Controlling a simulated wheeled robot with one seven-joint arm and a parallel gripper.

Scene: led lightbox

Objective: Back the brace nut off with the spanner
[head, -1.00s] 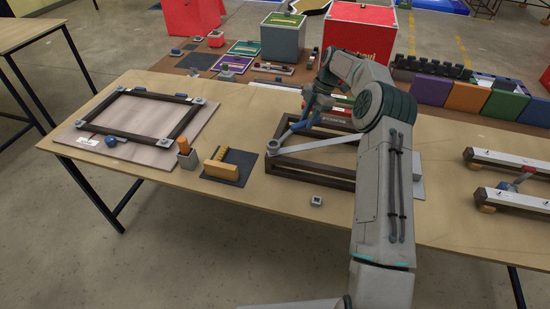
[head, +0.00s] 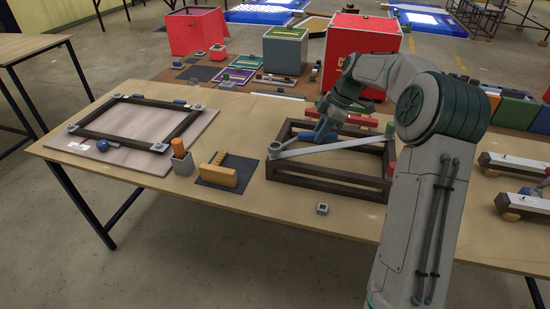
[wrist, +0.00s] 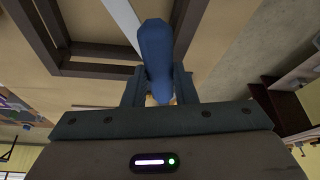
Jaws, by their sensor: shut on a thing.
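My gripper (head: 328,122) is shut on the blue handle of the spanner (head: 318,135); the handle also shows between the fingers in the wrist view (wrist: 155,55). The spanner's grey shaft runs left from the handle towards the near-left corner of a dark frame. The grey brace (head: 345,147) crosses the top of this frame. The brace nut (head: 275,150) appears to be at the brace's left end, with the spanner's head at or beside it. Whether the jaw seats around the nut is too small to tell.
A flat dark frame (head: 86,133) lies on a board at the left. A cup with an orange-handled item (head: 181,160) and a yellow block on a dark mat (head: 222,176) stand between. A small grey block (head: 322,209) lies near the front edge. Bins stand behind.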

